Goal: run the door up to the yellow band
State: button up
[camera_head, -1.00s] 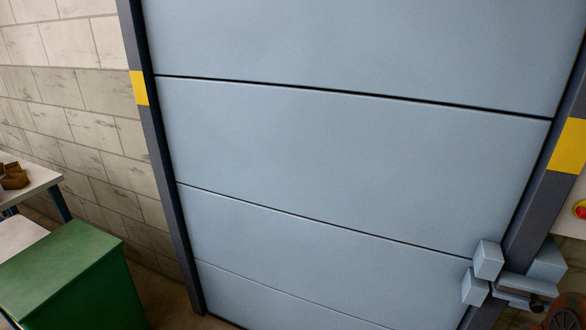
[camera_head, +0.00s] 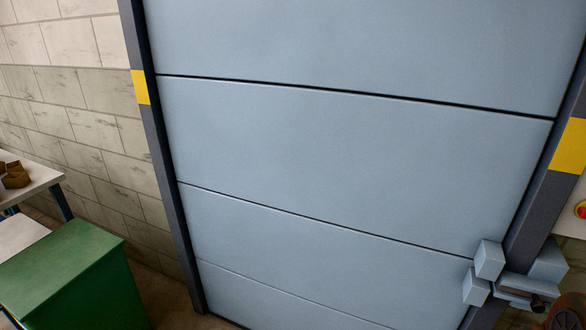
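The light blue sectional door (camera_head: 345,150) fills the middle of the head view, with dark seams between its panels. It reaches down past the bands to the bottom of the picture, where its lower right part is cut off. A yellow band (camera_head: 141,87) marks the left dark post, and another yellow band (camera_head: 567,146) marks the right post. Light blue blocks (camera_head: 490,259) sit at the lower right by the door edge and post. Beside them is part of a brown spoked wheel (camera_head: 568,314), cut off by the frame. I cannot make out my gripper.
A green box-shaped cabinet (camera_head: 70,275) stands at the lower left. Behind it is a light-topped table (camera_head: 32,187) with small brown items (camera_head: 15,175). A red button (camera_head: 581,211) shows at the right edge. A narrow strip of floor (camera_head: 165,296) lies between cabinet and door.

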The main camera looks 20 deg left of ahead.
grip_shut()
dwell(1.2)
